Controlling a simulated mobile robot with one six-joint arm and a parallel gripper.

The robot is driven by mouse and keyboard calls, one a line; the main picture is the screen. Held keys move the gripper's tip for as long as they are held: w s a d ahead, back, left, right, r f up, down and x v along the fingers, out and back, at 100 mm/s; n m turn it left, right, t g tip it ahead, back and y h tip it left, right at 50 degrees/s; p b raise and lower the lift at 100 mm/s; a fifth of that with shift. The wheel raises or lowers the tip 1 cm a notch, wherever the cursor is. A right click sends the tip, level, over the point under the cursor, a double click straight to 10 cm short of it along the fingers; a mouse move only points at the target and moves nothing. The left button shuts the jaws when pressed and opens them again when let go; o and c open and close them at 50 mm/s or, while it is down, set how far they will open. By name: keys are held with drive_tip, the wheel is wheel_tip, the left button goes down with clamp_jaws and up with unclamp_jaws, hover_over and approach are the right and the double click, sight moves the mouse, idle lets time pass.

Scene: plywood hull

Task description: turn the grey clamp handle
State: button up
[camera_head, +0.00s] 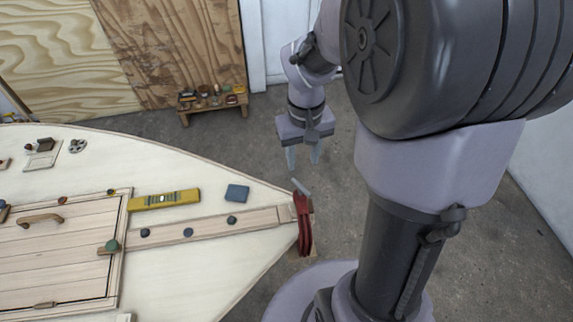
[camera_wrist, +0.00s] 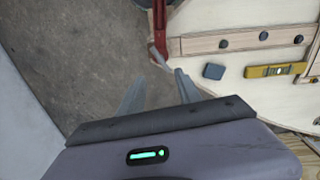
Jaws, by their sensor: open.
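The grey clamp handle (camera_head: 301,187) is a short bar at the top of a red clamp (camera_head: 304,222), which sits at the pointed end of the hull. The handle (camera_wrist: 157,57) also shows in the wrist view, below the red clamp (camera_wrist: 160,22). My gripper (camera_head: 303,158) is open and empty. In the head view it points down and appears just above the handle in the picture. In the wrist view my gripper's fingertips (camera_wrist: 159,75) are spread, with the handle a little beyond the gap between them. The fingers look apart from the handle.
The pale plywood hull (camera_head: 215,275) carries a yellow level (camera_head: 164,199), a blue block (camera_head: 237,192) and a wooden strip (camera_head: 205,228) with dark knobs. A low bench (camera_head: 187,118) with small items stands by the back wall. Grey floor (camera_head: 350,180) lies clear around the hull's tip.

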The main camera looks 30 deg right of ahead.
sight(300, 186)
wheel_tip(300, 186, down, 10)
drive_tip(key=b, duration=0.3)
drive_tip(key=shift+a+f, duration=0.15)
drive_tip(key=shift+f, duration=0.05)
drive_tip(key=shift+c, duration=0.2)
